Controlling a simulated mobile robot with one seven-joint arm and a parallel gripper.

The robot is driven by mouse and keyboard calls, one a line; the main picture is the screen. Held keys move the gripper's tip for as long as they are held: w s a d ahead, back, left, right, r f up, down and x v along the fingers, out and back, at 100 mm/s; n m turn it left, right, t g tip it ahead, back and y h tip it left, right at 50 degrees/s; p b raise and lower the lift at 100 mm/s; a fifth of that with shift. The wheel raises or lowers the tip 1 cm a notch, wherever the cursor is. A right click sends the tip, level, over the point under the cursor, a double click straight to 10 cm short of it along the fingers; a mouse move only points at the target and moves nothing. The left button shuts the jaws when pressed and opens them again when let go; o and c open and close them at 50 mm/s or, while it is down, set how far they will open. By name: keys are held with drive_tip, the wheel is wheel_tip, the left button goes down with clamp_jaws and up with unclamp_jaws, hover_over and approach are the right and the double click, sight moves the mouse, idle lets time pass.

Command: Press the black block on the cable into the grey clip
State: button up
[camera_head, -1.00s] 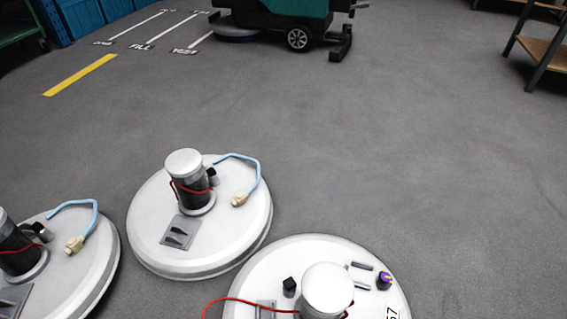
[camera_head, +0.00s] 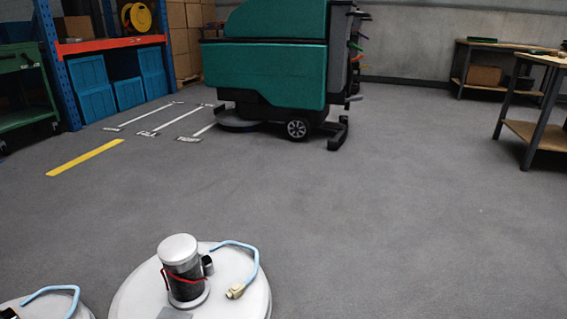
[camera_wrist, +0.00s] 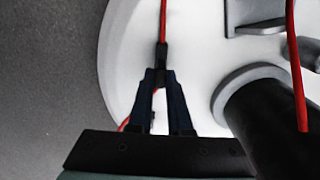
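My gripper (camera_wrist: 161,80) shows in the wrist view, its two dark fingers closed in at the tips on the black block (camera_wrist: 162,52). A red cable (camera_wrist: 163,18) runs through the block, upward from it and down between the fingers. The block is over the white disc (camera_wrist: 122,75), near its left edge; I cannot tell its height. A grey bracket-like part (camera_wrist: 258,26), perhaps the grey clip, is on the disc at the upper right, apart from the block. In the head view neither my gripper nor the block shows.
A dark motor cylinder (camera_wrist: 275,120) stands close right of my gripper. Another red cable stretch (camera_wrist: 295,60) passes it. In the head view, another white disc (camera_head: 135,296) with a motor (camera_head: 182,270) and blue cable lies in front; a green scrubber machine (camera_head: 270,60) stands behind open floor.

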clamp_jaws()
drive_tip(key=shift+r+p, duration=2.5)
drive_tip(key=shift+p, duration=0.45)
wheel_tip(320, 180, up, 2)
drive_tip(key=p, duration=0.2)
drive_tip(key=shift+r+p, duration=0.1)
drive_tip(key=shift+p, duration=0.2)
drive_tip(key=s+d+p, duration=0.3)
drive_tip(key=s+d, duration=0.2)
drive_tip(key=d, duration=0.5)
